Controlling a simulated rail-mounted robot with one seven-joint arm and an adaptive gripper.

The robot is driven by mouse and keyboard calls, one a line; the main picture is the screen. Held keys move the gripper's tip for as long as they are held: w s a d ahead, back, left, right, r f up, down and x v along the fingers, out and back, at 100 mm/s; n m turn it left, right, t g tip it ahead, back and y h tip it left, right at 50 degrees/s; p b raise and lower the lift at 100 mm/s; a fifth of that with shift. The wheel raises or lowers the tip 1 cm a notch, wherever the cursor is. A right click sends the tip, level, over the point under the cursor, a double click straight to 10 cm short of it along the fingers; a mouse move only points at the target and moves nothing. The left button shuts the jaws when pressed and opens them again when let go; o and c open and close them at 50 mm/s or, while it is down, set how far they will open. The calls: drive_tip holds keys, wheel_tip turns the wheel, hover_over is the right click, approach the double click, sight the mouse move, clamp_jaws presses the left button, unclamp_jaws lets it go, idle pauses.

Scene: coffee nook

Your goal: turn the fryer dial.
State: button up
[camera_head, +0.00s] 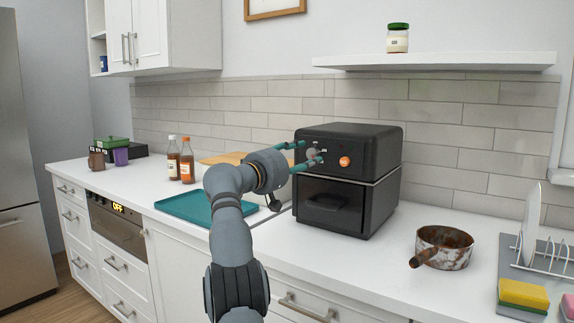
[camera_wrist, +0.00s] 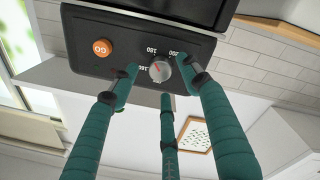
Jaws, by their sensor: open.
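The black air fryer (camera_head: 350,185) stands on the white counter, its front panel facing my arm. Its round grey dial (camera_wrist: 159,70) has a small red mark and printed numbers around it, including 160, 180 and 200; the mark's exact setting is hard to tell. The dial is partly visible in the head view (camera_head: 313,154). My gripper (camera_wrist: 158,80), with three teal fingers, is open, its fingertips spread around the dial close to the panel. I cannot tell whether any fingertip touches the dial. The gripper also shows in the head view (camera_head: 305,153).
An orange GO button (camera_wrist: 102,48) sits beside the dial. A teal tray (camera_head: 190,207) and two bottles (camera_head: 180,160) are left of the fryer. A rusty pot (camera_head: 444,246) and a dish rack (camera_head: 535,265) are to the right. A shelf (camera_head: 430,61) hangs above.

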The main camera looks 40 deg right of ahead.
sight(311, 155)
drive_tip(key=v, duration=0.9)
drive_tip(key=shift+d, duration=0.15)
drive_tip(key=x, duration=1.1)
drive_tip(key=shift+w+d+r, duration=0.1)
drive_tip(key=shift+w+d, duration=0.1)
drive_tip(key=shift+d, duration=0.15)
drive_tip(key=shift+a, duration=0.15)
